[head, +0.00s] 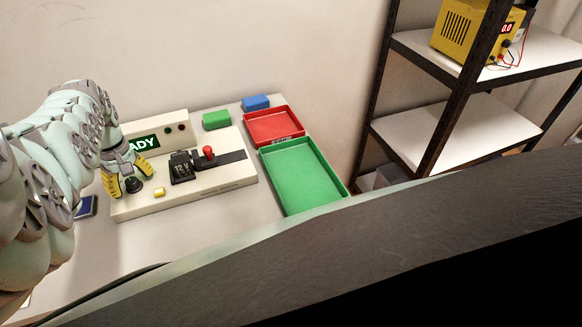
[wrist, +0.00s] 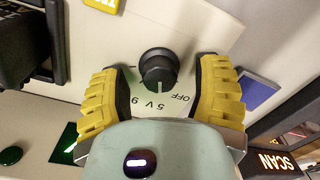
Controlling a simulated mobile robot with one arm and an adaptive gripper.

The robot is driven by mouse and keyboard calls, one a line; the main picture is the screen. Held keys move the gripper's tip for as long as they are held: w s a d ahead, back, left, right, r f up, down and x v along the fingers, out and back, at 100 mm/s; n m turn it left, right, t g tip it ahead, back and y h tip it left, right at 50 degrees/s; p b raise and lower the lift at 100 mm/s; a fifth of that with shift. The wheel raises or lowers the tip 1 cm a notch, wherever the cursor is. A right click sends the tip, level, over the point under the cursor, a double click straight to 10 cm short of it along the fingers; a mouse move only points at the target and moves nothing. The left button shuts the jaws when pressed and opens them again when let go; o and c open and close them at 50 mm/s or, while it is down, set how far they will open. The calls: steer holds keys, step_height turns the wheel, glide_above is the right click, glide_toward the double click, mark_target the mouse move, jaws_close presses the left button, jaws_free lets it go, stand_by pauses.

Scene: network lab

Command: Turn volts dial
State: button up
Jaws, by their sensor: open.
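The volts dial is a black round knob (wrist: 157,70) with a white pointer line, on a cream panel marked "OFF", "9" and "5 V". In the wrist view its pointer line faces the bottom of the picture, between the "9" and "OFF" marks. My gripper (wrist: 160,88) is open, with one yellow finger on each side of the knob and a gap on both sides. In the head view my gripper (head: 128,184) is at the left end of the cream test unit (head: 215,183), around the dark knob (head: 133,186).
The unit has a green display (head: 143,143) reading "ADY", partly hidden by my arm, a red-topped lever (head: 208,153) and a yellow button (head: 159,192). A red tray (head: 272,126) and green tray (head: 301,177) lie to the right. A blue block (head: 256,103) and green block (head: 216,120) are behind.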

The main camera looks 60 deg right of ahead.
steer(key=shift+o, duration=0.3)
steer(key=shift+d, duration=0.1)
jaws_close()
